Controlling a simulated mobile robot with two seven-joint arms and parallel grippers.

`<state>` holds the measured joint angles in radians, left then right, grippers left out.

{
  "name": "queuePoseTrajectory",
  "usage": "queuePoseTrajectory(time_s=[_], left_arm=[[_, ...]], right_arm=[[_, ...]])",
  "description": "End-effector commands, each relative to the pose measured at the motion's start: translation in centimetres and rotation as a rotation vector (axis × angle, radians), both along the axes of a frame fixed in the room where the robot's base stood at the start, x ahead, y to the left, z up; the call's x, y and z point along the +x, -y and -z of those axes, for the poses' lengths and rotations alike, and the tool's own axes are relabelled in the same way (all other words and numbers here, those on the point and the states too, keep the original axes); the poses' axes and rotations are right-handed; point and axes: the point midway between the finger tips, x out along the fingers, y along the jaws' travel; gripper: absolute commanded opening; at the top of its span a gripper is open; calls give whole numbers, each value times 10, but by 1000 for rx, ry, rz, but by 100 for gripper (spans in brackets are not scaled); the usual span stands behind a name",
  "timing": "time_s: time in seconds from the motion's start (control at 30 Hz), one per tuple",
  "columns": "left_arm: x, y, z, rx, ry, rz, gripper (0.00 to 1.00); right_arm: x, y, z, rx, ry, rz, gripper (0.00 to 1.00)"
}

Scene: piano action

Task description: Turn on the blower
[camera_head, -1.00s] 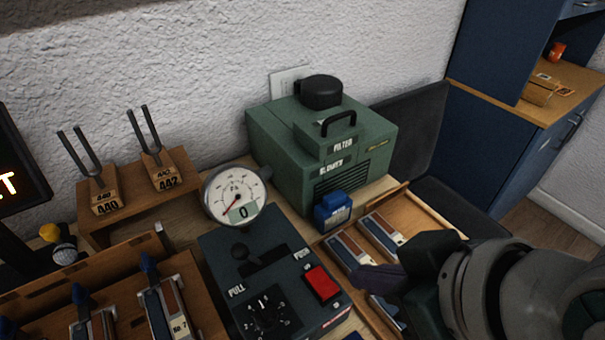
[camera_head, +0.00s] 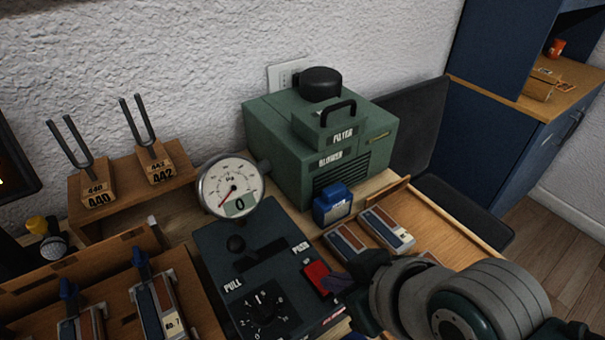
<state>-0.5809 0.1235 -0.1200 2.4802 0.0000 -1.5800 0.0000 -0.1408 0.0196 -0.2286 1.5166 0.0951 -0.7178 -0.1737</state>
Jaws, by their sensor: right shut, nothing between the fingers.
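The green blower (camera_head: 280,150), labelled "FILTER" and "BLOWER", stands against the wall. In front of it is a dark control box (camera_head: 222,268) with a black knob, a dial, "PULL" and "PUSH" labels and a red rocker switch (camera_head: 316,277). The round gauge (camera_head: 229,187) behind the box reads 0. My right gripper (camera_head: 335,284) is shut and empty, its tips close to the right side of the red switch. I cannot tell whether they touch it. My left gripper is out of view.
A wooden tray (camera_head: 455,222) with several reed blocks lies right of the box, under my right arm. A small blue box (camera_head: 332,204) stands before the blower. Tuning forks on a wooden shelf (camera_head: 130,200) and a reed rack (camera_head: 110,280) are at the left.

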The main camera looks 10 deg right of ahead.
Motion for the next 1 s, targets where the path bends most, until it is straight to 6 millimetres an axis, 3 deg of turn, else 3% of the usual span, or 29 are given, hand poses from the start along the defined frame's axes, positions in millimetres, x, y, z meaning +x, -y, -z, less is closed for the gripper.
queuePoseTrajectory(time_s=[0.27, 1.0], left_arm=[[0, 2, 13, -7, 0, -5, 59], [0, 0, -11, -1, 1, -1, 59]], right_arm=[[-4, 1, 14, 21, 59, -2, 0], [-2, 1, -9, 24, 68, -1, 0]])
